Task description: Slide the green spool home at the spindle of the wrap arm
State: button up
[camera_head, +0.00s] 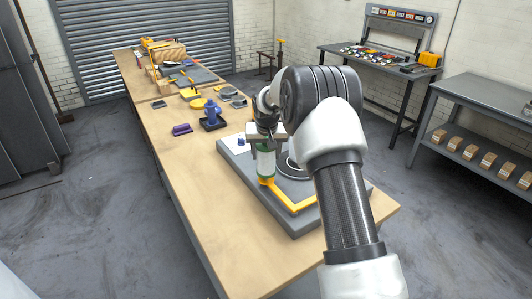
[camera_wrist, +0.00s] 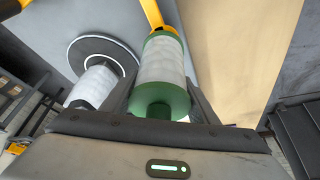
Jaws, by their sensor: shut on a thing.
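The green spool (camera_head: 265,163) has a white wrapped body and green ends. My gripper (camera_head: 265,146) is shut on it from above and holds it upright over the near-left end of the yellow wrap arm (camera_head: 287,202). The spindle is hidden by the spool. I cannot tell whether the spool's lower end touches the arm or how far it is on.
The wrap arm belongs to a grey base plate (camera_head: 239,181) on a long wooden table (camera_head: 232,246). A dark round disc (camera_wrist: 77,50) with a white cylinder (camera_wrist: 93,87) stands beside the spool. A blue part on a black stand (camera_head: 212,117) and a purple block (camera_head: 181,129) lie farther back.

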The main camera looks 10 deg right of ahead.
jog(key=shift+f+b, duration=0.8)
jog(key=shift+f, duration=0.6)
jog(key=shift+f, duration=0.25)
jog(key=o, duration=1.2)
jog(key=v, duration=1.7)
jog(key=shift+r+b, duration=0.25)
jog(key=shift+b, duration=0.05)
